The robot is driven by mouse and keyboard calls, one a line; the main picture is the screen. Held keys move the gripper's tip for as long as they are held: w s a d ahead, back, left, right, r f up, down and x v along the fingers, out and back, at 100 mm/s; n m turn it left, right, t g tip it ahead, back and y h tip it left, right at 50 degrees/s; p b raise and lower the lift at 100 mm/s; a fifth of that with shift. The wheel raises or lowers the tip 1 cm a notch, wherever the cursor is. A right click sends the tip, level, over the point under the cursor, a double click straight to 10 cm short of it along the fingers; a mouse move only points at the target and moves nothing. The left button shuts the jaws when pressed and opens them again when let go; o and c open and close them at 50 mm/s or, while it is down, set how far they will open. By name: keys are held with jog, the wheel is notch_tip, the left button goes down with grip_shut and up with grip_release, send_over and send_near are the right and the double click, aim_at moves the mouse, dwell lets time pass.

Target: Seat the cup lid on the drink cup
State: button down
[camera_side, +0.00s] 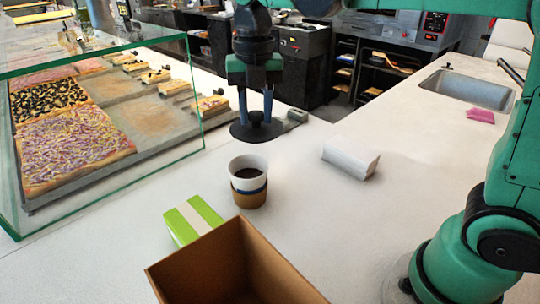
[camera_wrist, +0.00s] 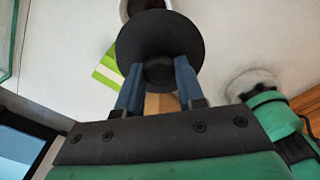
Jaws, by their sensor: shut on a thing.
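The drink cup (camera_side: 248,181) stands upright on the white counter, open at the top, with dark drink inside and a brown sleeve with a blue band. My gripper (camera_side: 256,114) is shut on the black cup lid (camera_side: 256,131). It holds the lid roughly level, in the air above the cup and apart from it. In the wrist view my gripper (camera_wrist: 158,84) has the round lid (camera_wrist: 160,38) between its blue fingers. There the lid covers part of the cup (camera_wrist: 133,8), whose rim and dark drink show at the top edge.
A green and white box (camera_side: 194,220) and an open cardboard box (camera_side: 225,265) stand in front of the cup. A white stack (camera_side: 350,157) lies to the right. A glass case (camera_side: 100,130) with pizzas stands left.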

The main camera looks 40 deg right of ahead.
aim_at(246, 138)
jog(key=shift+w+d+f, duration=0.15)
jog(key=shift+w+f, duration=0.35)
jog(key=shift+w, duration=0.35)
jog(key=shift+w+d+f, duration=0.1)
jog(key=shift+w+f, duration=0.35)
jog(key=shift+w, duration=0.35)
jog(key=shift+f, duration=2.5)
jog(key=shift+f, duration=1.45)
jog(key=shift+c, duration=2.3)
grip_release()
